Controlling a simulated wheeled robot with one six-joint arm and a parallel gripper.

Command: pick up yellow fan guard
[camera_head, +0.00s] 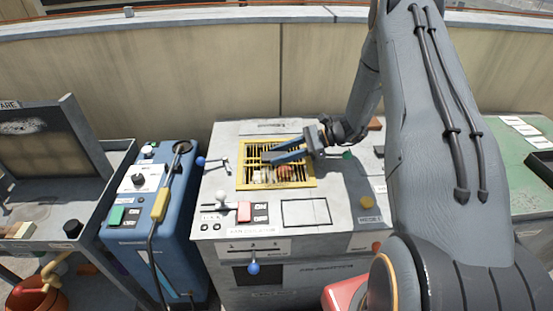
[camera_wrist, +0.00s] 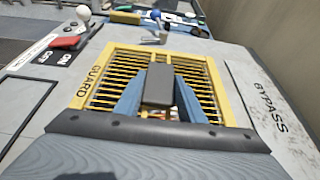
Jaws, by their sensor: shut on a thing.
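The yellow fan guard (camera_head: 241,177) is a square frame with yellow bars, lying level over an opening in the top of the grey condenser cabinet (camera_head: 210,175). It fills the middle of the wrist view (camera_wrist: 90,80), with the word GUARD on its left rim. My gripper (camera_head: 270,157) is over the guard, its blue fingers closed at the guard's middle. In the wrist view my gripper (camera_wrist: 159,85) has a dark grey block between and over its fingers, which hides the grip. I cannot tell whether the guard is lifted off the cabinet.
A blue machine (camera_head: 140,215) with a hose stands left of the cabinet. A red switch (camera_head: 244,212), a white-knobbed lever (camera_head: 221,197) and a blue-knobbed lever (camera_head: 210,162) stand near the guard. A green bench (camera_head: 515,135) is at the right, a wall (camera_head: 230,70) behind.

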